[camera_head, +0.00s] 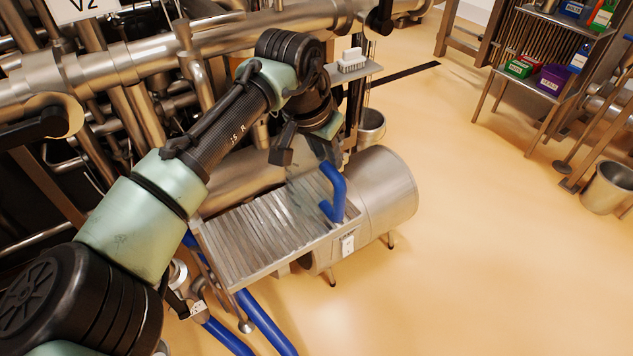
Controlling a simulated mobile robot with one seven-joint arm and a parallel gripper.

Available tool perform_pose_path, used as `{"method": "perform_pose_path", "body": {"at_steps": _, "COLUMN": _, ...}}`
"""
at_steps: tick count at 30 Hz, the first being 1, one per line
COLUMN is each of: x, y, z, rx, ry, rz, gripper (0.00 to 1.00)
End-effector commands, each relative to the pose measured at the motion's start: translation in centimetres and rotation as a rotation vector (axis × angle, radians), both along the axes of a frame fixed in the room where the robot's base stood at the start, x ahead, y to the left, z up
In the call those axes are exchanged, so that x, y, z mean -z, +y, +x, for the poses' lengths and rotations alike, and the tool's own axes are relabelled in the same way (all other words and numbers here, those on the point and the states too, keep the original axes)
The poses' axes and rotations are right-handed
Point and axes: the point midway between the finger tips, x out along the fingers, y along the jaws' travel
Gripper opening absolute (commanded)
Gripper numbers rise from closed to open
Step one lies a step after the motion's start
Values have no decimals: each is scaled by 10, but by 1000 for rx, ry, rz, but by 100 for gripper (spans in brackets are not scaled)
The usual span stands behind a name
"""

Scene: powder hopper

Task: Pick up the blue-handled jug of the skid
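The jug has a bright blue handle (337,192) and a clear, see-through body (304,198) that is hard to make out. It stands on a slatted metal shelf (250,235) of the skid, near the shelf's right end, with its handle on the right side. My arm reaches in from the lower left. My gripper (298,146) is above and slightly left of the jug, pointing down. Its fingertips are dark and partly hidden by my wrist, so I cannot tell how far apart they are. The handle looks free of the gripper.
A steel cylinder (385,190) lies just right of the shelf. A small ledge with a white brush (352,61) is beyond my wrist. Blue hoses (265,325) run below. Steel pipes (140,60) crowd the left. The floor (470,230) at right is open.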

Motion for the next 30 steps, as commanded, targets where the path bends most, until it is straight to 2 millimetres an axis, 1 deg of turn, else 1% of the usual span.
{"method": "perform_pose_path", "body": {"at_steps": 1, "x": 0, "y": 0, "z": 0, "rx": 0, "ry": 0, "rz": 0, "gripper": 19}}
{"method": "perform_pose_path", "body": {"at_steps": 4, "x": 0, "y": 0, "z": 0, "rx": 0, "ry": 0, "rz": 0, "gripper": 1}}
{"method": "perform_pose_path", "body": {"at_steps": 5, "x": 0, "y": 0, "z": 0, "rx": 0, "ry": 0, "rz": 0, "gripper": 0}}
{"method": "perform_pose_path", "body": {"at_steps": 30, "x": 0, "y": 0, "z": 0, "rx": 0, "ry": 1, "rz": 1, "gripper": 0}}
